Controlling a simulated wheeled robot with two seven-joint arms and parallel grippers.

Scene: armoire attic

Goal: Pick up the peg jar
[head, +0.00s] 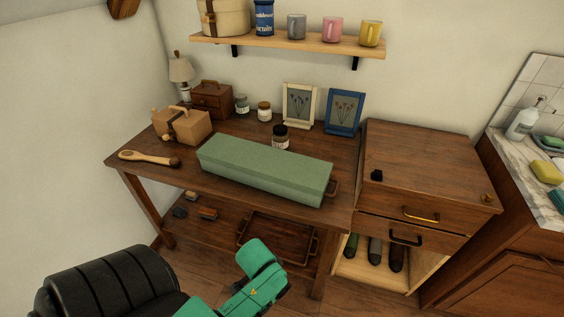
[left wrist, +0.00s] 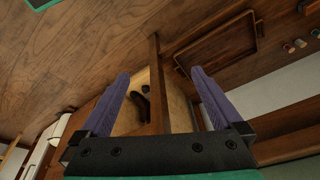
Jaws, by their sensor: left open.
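Several small jars stand on the wooden desk (head: 130,172); I cannot tell which is the peg jar. A dark-lidded jar (head: 280,137) with a pale label stands just behind the long green box, which may hide its base. A jar with a grey-green lid (head: 242,104) and a cream jar with a brown lid (head: 264,111) stand farther back. My left gripper (left wrist: 158,98) is open and empty in the left wrist view, its purple fingers wide apart, away from the jars. Part of my green arm shows low in the head view. My right gripper is not in view.
The long green box (head: 262,165) lies across the desk front. A brush (head: 150,158), wrapped parcel (head: 182,127), wooden chest (head: 211,98) and two picture frames (head: 299,105) surround the jars. A tray (head: 272,243) lies below. A cabinet (head: 425,165) stands right.

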